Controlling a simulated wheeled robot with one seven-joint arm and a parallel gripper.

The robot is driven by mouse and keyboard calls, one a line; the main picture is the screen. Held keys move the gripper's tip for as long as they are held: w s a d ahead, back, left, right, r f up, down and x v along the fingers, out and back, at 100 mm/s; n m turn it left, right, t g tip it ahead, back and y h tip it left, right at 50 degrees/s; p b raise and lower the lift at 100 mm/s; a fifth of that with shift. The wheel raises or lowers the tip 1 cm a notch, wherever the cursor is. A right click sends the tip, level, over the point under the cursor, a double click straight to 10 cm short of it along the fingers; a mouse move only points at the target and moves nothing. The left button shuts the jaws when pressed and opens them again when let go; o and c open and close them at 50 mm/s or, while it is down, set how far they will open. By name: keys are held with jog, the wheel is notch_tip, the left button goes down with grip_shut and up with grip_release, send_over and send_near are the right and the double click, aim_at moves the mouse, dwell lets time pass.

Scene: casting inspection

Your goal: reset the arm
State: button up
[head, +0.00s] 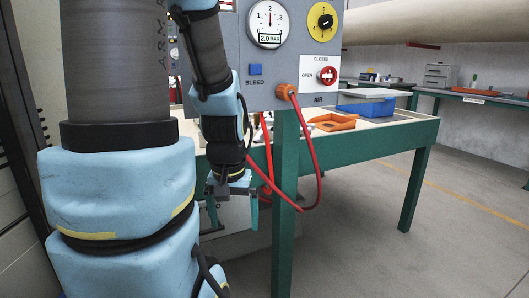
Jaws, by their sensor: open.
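My arm, in light blue padded covers, fills the left of the head view. It bends over, and its end hangs down in front of the grey panel and the green table frame. My gripper (232,222) points downward at the end of the arm, below the table's top edge. Its two fingers are apart and nothing shows between them. A red hose (318,170) runs close to the right of the gripper and passes behind or beside it; I cannot tell whether they touch.
A grey panel (283,60) with a pressure gauge (269,24), a yellow dial (322,21) and a red valve knob (327,75) stands before the green table (372,149). An orange part (333,122) and a blue bin (368,107) lie on the table. Floor at right is clear.

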notch_tip(320, 180, up, 17)
jog(key=p, duration=1.5)
jog(key=shift+f, duration=0.1)
